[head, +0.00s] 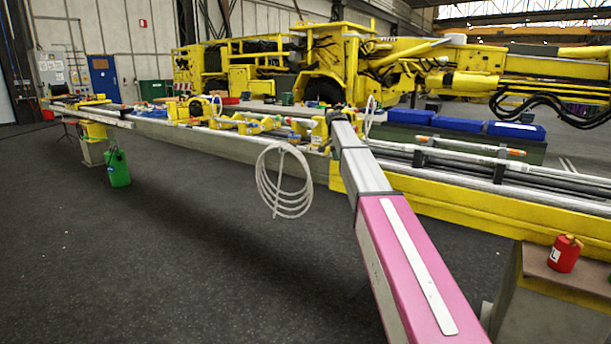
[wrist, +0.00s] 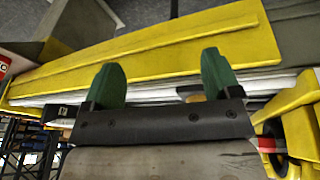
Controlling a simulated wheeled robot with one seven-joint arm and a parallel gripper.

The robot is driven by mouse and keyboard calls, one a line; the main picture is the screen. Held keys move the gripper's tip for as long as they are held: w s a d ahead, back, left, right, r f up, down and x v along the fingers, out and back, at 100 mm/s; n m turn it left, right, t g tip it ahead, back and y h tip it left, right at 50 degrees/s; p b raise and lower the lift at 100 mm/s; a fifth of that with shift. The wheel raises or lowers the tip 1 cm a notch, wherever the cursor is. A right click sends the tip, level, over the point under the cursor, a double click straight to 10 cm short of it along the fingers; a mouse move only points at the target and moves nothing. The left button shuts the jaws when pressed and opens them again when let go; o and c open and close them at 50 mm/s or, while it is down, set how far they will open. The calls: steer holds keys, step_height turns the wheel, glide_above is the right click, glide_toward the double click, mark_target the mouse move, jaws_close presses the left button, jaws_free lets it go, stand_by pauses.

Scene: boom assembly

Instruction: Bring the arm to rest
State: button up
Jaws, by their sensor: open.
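My gripper (wrist: 161,62) shows in the wrist view with two green fingers standing wide apart on a dark mount. It is open, and nothing is held between the fingers. Behind the fingers lies a long yellow beam (wrist: 110,58) with a pale tube along its edge. Whether the fingers touch the beam or hang above it I cannot tell. I cannot make out the fingers in the head view.
A red can (head: 563,257) stands on a box-shaped stand (head: 540,310) at the right. A coiled white hose (head: 284,205) hangs from the long workbench. A green can (head: 117,169) hangs at the left. Blue boxes (head: 515,130) lie behind. Dark floor (head: 170,270) is clear at front left.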

steer(key=s+d+f+n+y, duration=0.15)
steer(key=s+f+n, duration=0.35)
steer(key=s+f, duration=1.5)
steer(key=s+f+n, duration=0.1)
steer(key=s+f, duration=0.4)
steer(key=s, duration=0.3)
steer(key=s+f+n+y, duration=0.1)
steer(key=s+f+n, duration=0.1)
steer(key=s+f, duration=0.4)
steer(key=s+f+n+g, duration=0.1)
steer(key=s+f, duration=0.4)
steer(key=s, duration=0.6)
steer(key=shift+d+f+n+y, duration=0.15)
steer(key=shift+d+n+y, duration=0.15)
steer(key=shift+n+y, duration=0.1)
